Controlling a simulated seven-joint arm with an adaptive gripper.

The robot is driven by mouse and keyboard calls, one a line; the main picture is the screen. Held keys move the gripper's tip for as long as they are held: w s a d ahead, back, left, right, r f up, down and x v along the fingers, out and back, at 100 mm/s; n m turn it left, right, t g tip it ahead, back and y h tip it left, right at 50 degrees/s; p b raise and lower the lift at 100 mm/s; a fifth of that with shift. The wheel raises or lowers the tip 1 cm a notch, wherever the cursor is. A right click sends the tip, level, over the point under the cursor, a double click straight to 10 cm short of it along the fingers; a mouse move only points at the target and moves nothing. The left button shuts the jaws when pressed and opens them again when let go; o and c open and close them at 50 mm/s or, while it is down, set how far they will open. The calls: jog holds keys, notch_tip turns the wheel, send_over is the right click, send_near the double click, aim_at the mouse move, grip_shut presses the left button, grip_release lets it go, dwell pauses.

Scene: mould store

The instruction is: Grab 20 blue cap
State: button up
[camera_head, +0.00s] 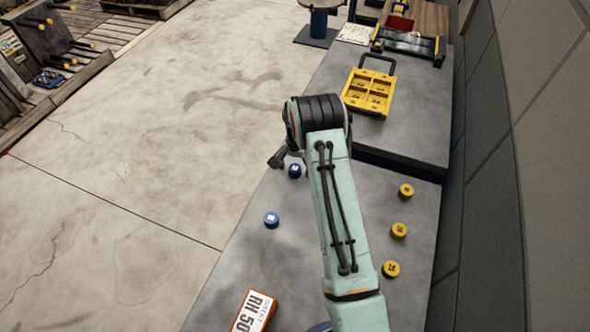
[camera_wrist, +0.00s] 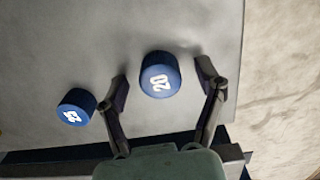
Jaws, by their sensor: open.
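The blue cap (camera_wrist: 160,75) marked 20 stands on the grey bench top in the wrist view. My gripper (camera_wrist: 162,82) is open, with one finger on each side of this cap and a gap to both fingers. In the head view, a blue cap (camera_head: 294,171) beside my gripper (camera_head: 279,159) appears to be the same one, judging by the bench edges. A second blue cap (camera_wrist: 76,110), its number hard to read, stands outside the left finger in the wrist view. It seems hidden behind my arm in the head view.
Another blue cap (camera_head: 271,219) stands nearer on the bench (camera_head: 235,270). Three yellow caps (camera_head: 399,230) stand to the right of my arm. An orange-and-white box (camera_head: 254,312) lies at the front. A yellow tray (camera_head: 369,92) sits on the farther bench.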

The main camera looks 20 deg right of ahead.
jog(key=c, duration=0.9)
jog(key=shift+r, duration=0.1)
